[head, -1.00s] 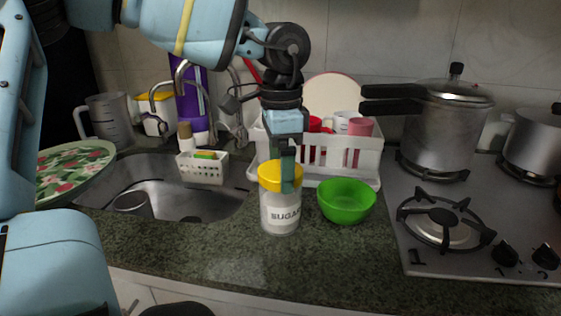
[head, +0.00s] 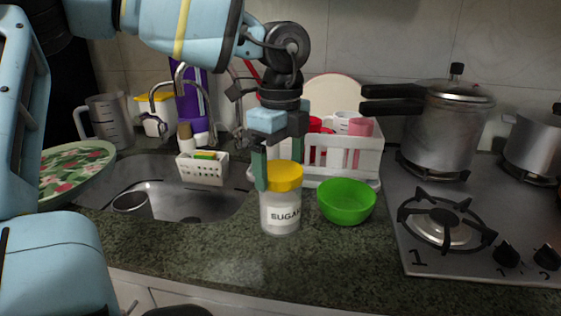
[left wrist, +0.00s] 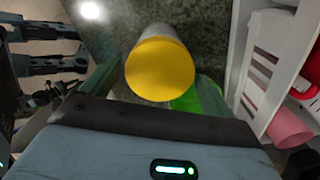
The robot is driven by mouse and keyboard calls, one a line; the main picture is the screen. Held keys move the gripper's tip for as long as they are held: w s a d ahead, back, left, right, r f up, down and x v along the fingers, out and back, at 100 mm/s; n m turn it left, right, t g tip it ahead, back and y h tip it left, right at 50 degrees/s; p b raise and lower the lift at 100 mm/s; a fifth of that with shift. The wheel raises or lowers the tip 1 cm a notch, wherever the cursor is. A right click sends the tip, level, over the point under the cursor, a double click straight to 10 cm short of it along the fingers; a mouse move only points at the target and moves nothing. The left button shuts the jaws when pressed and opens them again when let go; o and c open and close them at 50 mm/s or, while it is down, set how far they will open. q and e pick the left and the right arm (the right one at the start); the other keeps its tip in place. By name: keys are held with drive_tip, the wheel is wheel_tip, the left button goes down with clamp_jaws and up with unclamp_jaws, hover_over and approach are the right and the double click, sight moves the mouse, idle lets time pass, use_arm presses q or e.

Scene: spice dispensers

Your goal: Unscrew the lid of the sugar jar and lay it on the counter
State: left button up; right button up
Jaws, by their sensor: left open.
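The sugar jar (head: 281,217) stands upright on the counter in the head view, a clear jar with a white SUGAR label. Its yellow lid (head: 284,177) sits on top of it. My left gripper (head: 280,184) points down from above, open, with one finger at the left side of the lid and the other mostly hidden behind the lid. In the left wrist view the yellow lid (left wrist: 160,69) shows from above between the green fingers. Whether the fingers touch the lid cannot be told. My right gripper is not in view.
A green bowl (head: 346,202) stands just right of the jar. A white dish rack (head: 366,160) is behind, the sink (head: 220,206) to the left, the stove (head: 415,255) to the right. The counter in front of the jar (head: 240,262) is bare.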

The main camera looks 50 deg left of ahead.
use_arm(q)
drive_tip(key=m, duration=0.4)
drive_tip(key=shift+m, duration=0.4)
drive_tip(key=m, duration=0.3)
drive_tip(key=shift+m, duration=0.3)
drive_tip(key=m, duration=0.5)
drive_tip(key=shift+p, duration=0.3)
drive_tip(key=m, duration=0.4)
drive_tip(key=c, duration=0.8)
drive_tip(key=shift+c, duration=0.2)
